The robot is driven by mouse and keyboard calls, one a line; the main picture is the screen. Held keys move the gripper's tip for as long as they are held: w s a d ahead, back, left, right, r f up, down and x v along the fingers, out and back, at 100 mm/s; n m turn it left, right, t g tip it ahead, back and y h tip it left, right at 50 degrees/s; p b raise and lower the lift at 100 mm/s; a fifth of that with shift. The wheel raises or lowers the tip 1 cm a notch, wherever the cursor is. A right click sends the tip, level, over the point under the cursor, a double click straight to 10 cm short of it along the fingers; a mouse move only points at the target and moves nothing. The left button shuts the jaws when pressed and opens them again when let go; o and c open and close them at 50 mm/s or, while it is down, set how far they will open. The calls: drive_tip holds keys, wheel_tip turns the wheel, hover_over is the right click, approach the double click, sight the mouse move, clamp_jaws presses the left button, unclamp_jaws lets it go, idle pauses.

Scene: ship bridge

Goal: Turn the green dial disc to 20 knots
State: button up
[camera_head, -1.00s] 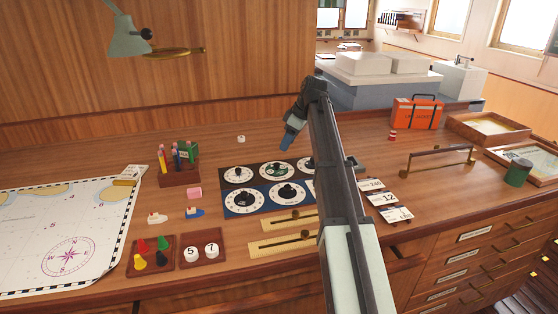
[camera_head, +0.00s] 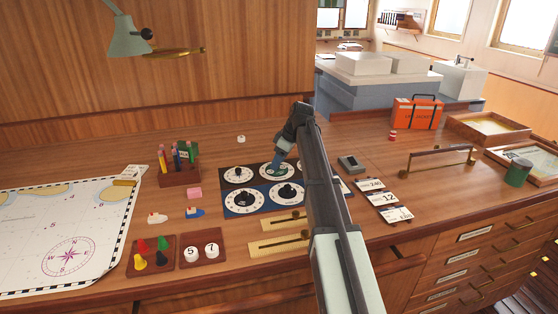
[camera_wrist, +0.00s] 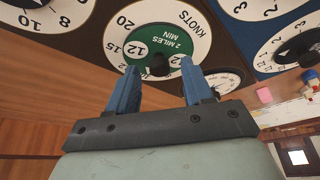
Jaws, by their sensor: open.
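The green dial disc (camera_wrist: 158,46) sits inside a white ring marked with knots in the wrist view. The disc carries the words "2 MILES MIN" and the number 12, with a dark knob (camera_wrist: 160,66) near its middle. In the head view the green disc (camera_head: 279,172) is in the top row of the dial board, partly hidden by my gripper (camera_head: 277,164). My gripper's blue fingers (camera_wrist: 155,82) are apart, one on each side of the knob from the wrist camera's view. I cannot tell whether they touch it.
Other white dials (camera_head: 244,201) surround the green one on the dark board. Brass slides (camera_head: 284,222) lie in front, and a pencil holder (camera_head: 180,172) stands to the left. A small grey box (camera_head: 350,163) and number cards (camera_head: 384,198) lie to the right.

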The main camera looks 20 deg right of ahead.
clamp_jaws()
